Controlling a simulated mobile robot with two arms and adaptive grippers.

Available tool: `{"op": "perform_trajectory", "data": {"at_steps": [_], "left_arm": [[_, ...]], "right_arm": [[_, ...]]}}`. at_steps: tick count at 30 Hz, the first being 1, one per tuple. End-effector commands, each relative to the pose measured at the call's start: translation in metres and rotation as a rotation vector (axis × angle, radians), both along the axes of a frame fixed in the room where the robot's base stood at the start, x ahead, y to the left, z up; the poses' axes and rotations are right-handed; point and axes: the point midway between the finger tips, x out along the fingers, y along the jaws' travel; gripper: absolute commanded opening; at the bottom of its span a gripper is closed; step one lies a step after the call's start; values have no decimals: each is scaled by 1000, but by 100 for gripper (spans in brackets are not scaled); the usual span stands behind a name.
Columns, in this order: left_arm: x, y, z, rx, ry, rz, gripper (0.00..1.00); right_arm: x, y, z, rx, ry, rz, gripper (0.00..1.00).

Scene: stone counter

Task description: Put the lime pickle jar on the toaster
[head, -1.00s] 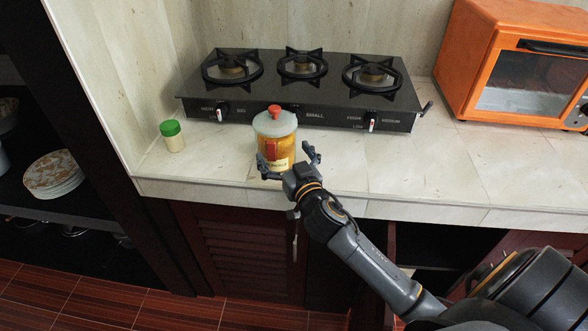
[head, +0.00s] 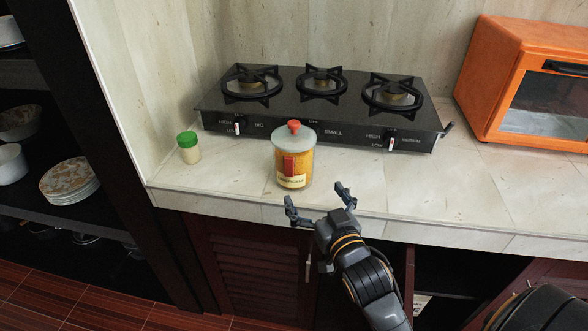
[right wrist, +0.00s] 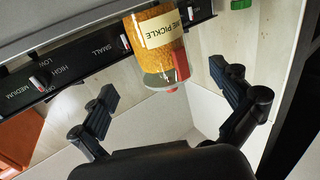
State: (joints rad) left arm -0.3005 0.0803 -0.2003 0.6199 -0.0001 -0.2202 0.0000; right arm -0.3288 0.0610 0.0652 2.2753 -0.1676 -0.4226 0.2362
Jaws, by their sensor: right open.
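The lime pickle jar (head: 293,168) stands upright on the counter in front of the stove. It has orange contents, a pale lid with a red knob and a label; the right wrist view shows "PICKLE" on the jar (right wrist: 158,32). My right gripper (head: 319,199) is open and empty by the counter's front edge, in front of the jar and apart from it. In the right wrist view the jar shows beyond the spread fingers. The orange toaster (head: 520,85) stands at the back right, its right side cut off by the frame. My left gripper is not in view.
A black three-burner stove (head: 325,110) fills the back of the counter (head: 450,190). A small green-capped shaker (head: 188,148) stands left of the jar. The counter between jar and toaster, in front of the stove, is clear. Plates (head: 70,180) sit on a shelf at left.

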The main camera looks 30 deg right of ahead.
Motion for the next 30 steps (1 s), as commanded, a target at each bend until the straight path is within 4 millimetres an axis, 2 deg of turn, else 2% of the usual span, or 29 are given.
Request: {"op": "perform_trajectory", "data": {"at_steps": [9, 12, 14, 24, 30], "left_arm": [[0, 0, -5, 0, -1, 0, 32], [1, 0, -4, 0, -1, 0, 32], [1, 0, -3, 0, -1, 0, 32], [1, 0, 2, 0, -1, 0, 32], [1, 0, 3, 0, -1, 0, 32]], "right_arm": [[-8, -5, 4, -16, -27, -10, 100], [-4, -6, 5, -20, -31, -10, 100], [3, -6, 6, -20, -34, -10, 100], [63, -14, 6, -22, -32, -8, 100], [78, -16, 5, -22, -30, -9, 100]]}}
